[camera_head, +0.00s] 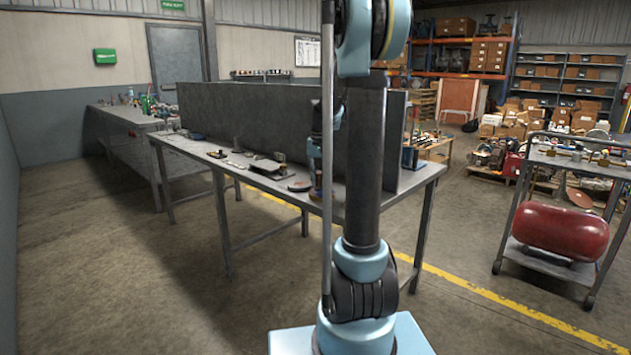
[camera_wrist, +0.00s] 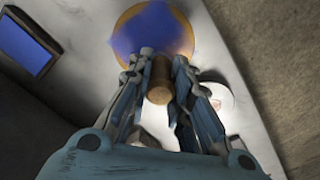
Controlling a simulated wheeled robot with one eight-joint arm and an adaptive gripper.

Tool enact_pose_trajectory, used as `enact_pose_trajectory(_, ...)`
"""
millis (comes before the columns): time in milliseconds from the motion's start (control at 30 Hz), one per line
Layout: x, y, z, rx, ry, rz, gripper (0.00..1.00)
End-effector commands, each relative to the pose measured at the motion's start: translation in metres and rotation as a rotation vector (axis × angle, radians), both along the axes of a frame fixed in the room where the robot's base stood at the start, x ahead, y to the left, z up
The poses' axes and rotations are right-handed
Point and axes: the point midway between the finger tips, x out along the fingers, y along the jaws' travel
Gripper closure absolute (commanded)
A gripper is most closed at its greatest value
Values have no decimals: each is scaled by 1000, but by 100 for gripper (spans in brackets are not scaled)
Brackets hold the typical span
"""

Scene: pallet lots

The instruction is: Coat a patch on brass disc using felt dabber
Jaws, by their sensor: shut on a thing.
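The brass disc (camera_wrist: 126,28) lies at the top of the wrist view, with a blue patch (camera_wrist: 152,30) over much of its middle. My gripper (camera_wrist: 161,72) is shut on the felt dabber (camera_wrist: 160,82), a short brown cylinder, at the disc's lower edge in the picture. I cannot tell whether the dabber touches the disc; its working end is hidden.
A dark-framed blue pad (camera_wrist: 24,45) lies left of the disc. A pale round thing (camera_wrist: 216,98) lies right of my gripper. The grey table (camera_head: 252,187) holds several small items, with a tall grey panel (camera_head: 240,115) behind them. A cart (camera_head: 570,170) stands at right.

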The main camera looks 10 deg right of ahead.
Motion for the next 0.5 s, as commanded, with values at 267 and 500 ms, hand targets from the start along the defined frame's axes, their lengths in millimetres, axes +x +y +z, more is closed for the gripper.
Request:
enact_pose_trajectory(267, -4, -10, 3, 0, 0, 3, 100)
enact_pose_trajectory(500, -4, -5, 31, 0, 0, 9, 100)
